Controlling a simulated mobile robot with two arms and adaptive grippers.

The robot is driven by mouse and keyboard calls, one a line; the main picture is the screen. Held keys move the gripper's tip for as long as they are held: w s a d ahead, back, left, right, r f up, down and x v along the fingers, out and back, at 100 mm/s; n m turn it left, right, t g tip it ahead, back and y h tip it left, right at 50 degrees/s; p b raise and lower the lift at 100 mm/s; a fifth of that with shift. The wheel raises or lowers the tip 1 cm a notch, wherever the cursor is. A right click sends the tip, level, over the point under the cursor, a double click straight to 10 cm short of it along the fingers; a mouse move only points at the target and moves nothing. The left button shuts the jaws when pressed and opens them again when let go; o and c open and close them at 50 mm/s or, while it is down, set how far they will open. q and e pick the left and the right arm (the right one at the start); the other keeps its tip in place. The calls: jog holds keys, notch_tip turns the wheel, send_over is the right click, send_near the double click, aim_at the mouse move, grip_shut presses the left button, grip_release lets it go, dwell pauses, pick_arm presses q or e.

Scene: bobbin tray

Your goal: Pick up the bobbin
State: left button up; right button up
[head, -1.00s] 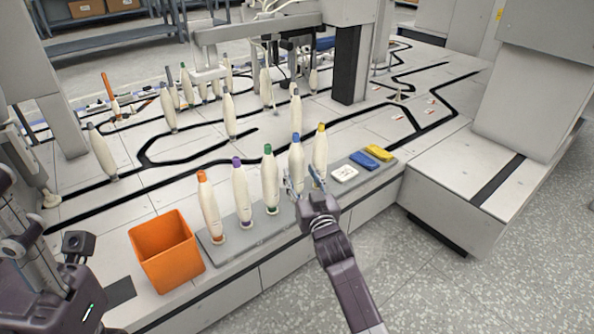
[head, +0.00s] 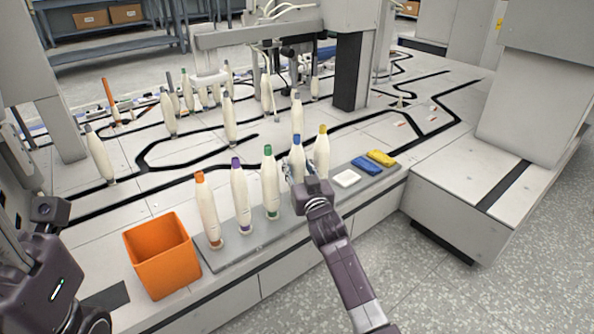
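Several upright white bobbins stand in a row on a grey tray (head: 262,246). Their tips are orange (head: 208,212), purple (head: 241,198), green (head: 270,185), blue (head: 297,155) and yellow (head: 322,152), from left to right. My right gripper (head: 299,170) is at the blue-tipped bobbin, its fingers apart on either side of it. The palm hides this bobbin's lower part, so contact cannot be made out. Part of my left arm (head: 45,285) shows at the lower left; its fingers are not visible.
An orange bin (head: 163,262) stands left of the tray. White (head: 347,178), blue (head: 365,165) and yellow (head: 381,158) pieces lie at the tray's right end. More bobbins (head: 229,120) stand on the machine behind. A large machine block (head: 510,185) is at right.

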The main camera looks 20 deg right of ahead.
jog(key=c, duration=0.4)
jog(key=shift+r, duration=0.1)
